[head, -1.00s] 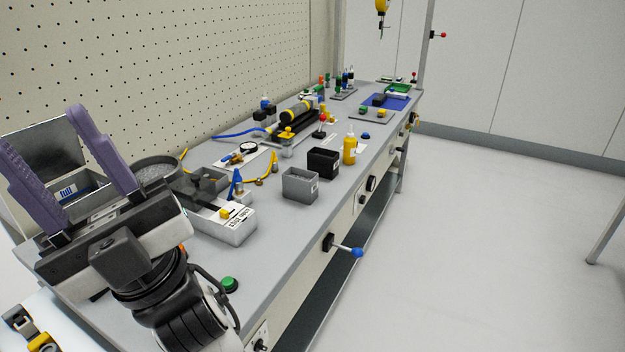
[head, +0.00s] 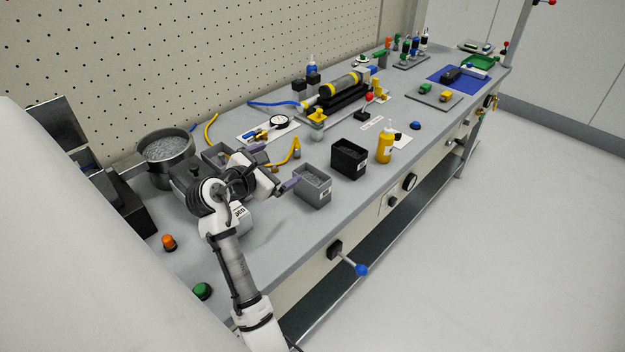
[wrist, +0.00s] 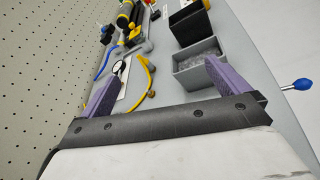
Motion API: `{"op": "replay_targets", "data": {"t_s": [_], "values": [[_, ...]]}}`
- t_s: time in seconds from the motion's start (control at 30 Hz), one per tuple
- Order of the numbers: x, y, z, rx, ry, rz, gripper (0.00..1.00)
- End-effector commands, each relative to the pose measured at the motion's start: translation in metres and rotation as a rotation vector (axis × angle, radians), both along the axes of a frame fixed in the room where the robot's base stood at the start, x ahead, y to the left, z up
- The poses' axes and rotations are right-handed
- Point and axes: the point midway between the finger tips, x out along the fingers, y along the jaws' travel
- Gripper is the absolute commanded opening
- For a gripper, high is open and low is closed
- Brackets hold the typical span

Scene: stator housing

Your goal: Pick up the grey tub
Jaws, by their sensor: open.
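The grey tub (head: 313,196) is a small open box with a pale label and grey contents. It stands upright near the bench's front edge, beside a black tub (head: 348,160). My gripper (head: 275,166) is open and empty, to the left of the grey tub. One purple finger is close to the tub's left side; I cannot tell whether it touches. In the wrist view my gripper (wrist: 160,74) has its fingers wide apart, and the right one covers part of the grey tub (wrist: 183,75).
A yellow bottle (head: 385,146) stands right of the black tub. A yellow hose (head: 285,160) and a dial gauge (head: 279,122) lie behind my gripper. A round pot (head: 165,160) stands at left. A blue-tipped lever (head: 350,260) sticks out from the bench front.

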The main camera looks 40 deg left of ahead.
Motion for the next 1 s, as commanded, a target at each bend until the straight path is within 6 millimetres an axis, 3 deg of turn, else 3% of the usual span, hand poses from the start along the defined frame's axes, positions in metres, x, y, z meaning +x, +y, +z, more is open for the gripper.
{"op": "replay_targets", "data": {"t_s": [0.1, 0.23, 0.6, 1.0], "values": [[-0.007, -0.012, -0.021, -0.231, 0.050, -0.052, 1.00], [-0.007, -0.021, -0.034, -0.346, 0.081, -0.077, 1.00], [0.045, -0.027, -0.057, -0.361, 0.085, -0.082, 1.00], [0.076, -0.031, -0.077, -0.356, 0.083, -0.079, 1.00]]}}
